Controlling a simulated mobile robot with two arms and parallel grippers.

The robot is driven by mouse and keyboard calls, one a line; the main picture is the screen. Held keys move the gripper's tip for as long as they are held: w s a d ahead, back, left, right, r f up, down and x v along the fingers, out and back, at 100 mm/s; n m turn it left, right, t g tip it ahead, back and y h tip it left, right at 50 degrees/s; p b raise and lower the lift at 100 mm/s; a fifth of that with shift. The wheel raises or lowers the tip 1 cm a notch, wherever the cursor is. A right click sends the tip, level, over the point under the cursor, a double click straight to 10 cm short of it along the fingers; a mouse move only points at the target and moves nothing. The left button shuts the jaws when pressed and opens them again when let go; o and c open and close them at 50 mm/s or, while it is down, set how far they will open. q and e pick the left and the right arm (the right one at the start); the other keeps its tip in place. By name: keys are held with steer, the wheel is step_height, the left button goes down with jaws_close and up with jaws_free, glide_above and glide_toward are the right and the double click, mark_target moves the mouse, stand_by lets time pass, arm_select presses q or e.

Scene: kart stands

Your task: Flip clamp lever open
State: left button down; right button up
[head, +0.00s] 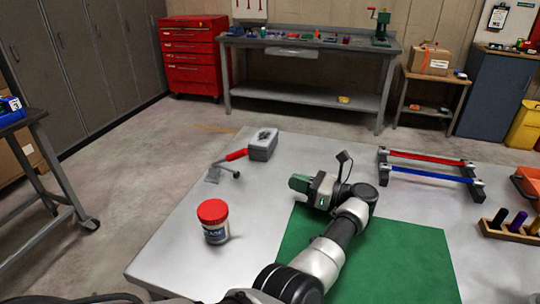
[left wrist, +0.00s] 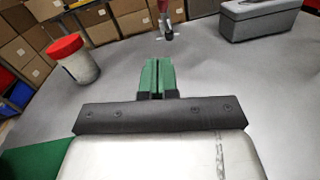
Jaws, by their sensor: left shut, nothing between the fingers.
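The clamp has a red lever handle (head: 237,155) and a grey metal body (head: 215,173), and sits near the left edge of the grey table. The handle slants toward a grey box. In the left wrist view, part of the red handle (left wrist: 163,5) shows at the top edge, cut off by the frame. My left gripper (head: 300,183) has green fingertips pointing left, to the right of the clamp and apart from it. It is shut and empty; its fingertips (left wrist: 157,76) lie together in the left wrist view. My right gripper is not in view.
A jar with a red lid (head: 213,222) stands left of my arm. The grey box (head: 263,146) is behind the clamp. A green mat (head: 400,265) lies under my arm. A stand with red and blue bars (head: 430,170) is at right. Bare tabletop separates gripper and clamp.

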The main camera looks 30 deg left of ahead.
arm_select(q)
steer(key=shift+w+d+f, duration=0.1)
steer(key=shift+w+d, duration=0.15)
steer(key=shift+d, duration=0.1)
steer(key=shift+w+d, duration=0.1)
steer(key=shift+w, duration=0.1)
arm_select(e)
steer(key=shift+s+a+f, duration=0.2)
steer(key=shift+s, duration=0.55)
arm_select(q)
steer(key=shift+s, duration=0.15)
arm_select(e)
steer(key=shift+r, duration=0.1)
arm_select(q)
steer(key=a+p, duration=0.1)
steer(key=a, duration=0.2)
steer(key=a+p, duration=0.2)
steer(key=a, duration=0.2)
steer(key=s+a+p, duration=0.1)
steer(key=a+p, duration=0.1)
steer(key=a, duration=0.1)
steer(key=shift+a+r, duration=0.2)
steer(key=shift+r, duration=0.1)
steer(key=shift+w+a+r+p, duration=0.1)
steer(key=shift+a+r+p, duration=0.7)
steer(key=shift+r, duration=0.15)
steer(key=shift+a+r, duration=0.25)
steer(key=shift+a, duration=0.2)
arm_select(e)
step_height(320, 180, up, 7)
